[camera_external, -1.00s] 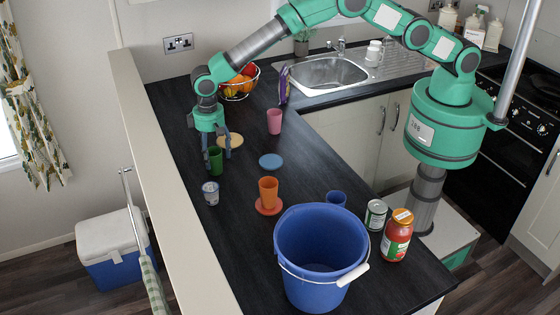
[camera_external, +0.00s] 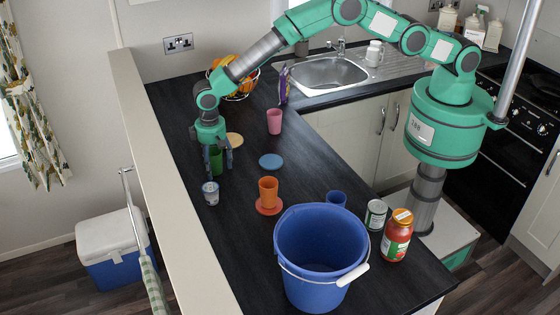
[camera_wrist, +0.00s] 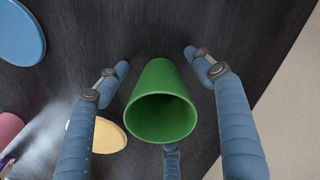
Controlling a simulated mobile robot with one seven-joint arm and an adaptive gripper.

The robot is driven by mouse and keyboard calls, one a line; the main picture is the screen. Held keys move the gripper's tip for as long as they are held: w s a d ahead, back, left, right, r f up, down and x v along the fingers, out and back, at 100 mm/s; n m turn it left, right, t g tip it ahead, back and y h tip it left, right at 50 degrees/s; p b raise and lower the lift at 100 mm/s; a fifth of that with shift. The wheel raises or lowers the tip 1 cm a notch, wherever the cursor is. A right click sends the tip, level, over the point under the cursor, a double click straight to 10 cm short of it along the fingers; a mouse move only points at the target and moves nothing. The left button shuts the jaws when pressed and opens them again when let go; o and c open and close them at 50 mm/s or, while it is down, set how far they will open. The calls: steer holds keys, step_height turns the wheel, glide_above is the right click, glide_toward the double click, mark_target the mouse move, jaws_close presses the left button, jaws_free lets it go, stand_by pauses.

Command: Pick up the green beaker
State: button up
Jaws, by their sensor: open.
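The green beaker (camera_external: 215,158) stands upright on the dark worktop near its left edge. In the wrist view the beaker (camera_wrist: 160,104) shows its open mouth in the middle of the picture. My gripper (camera_external: 215,165) is lowered over the beaker, with its fingers around it. In the wrist view my gripper (camera_wrist: 158,70) is open. Its blue fingers stand left and right of the beaker, and a third finger part shows below it. Gaps show between the side fingers and the beaker.
A white-and-blue pot (camera_external: 210,193) stands just in front of the beaker. A yellow disc (camera_external: 235,139) lies behind it and a blue disc (camera_external: 271,161) to its right. An orange beaker (camera_external: 268,191), a pink beaker (camera_external: 274,121) and a blue bucket (camera_external: 318,262) stand farther off.

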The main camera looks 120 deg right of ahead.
mark_target(214, 158)
steer(key=c, duration=1.3)
steer(key=shift+r, duration=0.1)
steer(key=shift+r, duration=1.45)
steer(key=shift+s+r, duration=0.1)
steer(key=shift+r, duration=0.2)
steer(key=s+a, duration=0.1)
steer(key=s, duration=0.4)
steer(key=s+r, duration=0.1)
steer(key=s, duration=0.4)
steer(key=s+a+b, duration=0.1)
steer(key=s, duration=0.4)
steer(key=shift+s+a+r, duration=0.15)
steer(key=shift+s+a, duration=0.15)
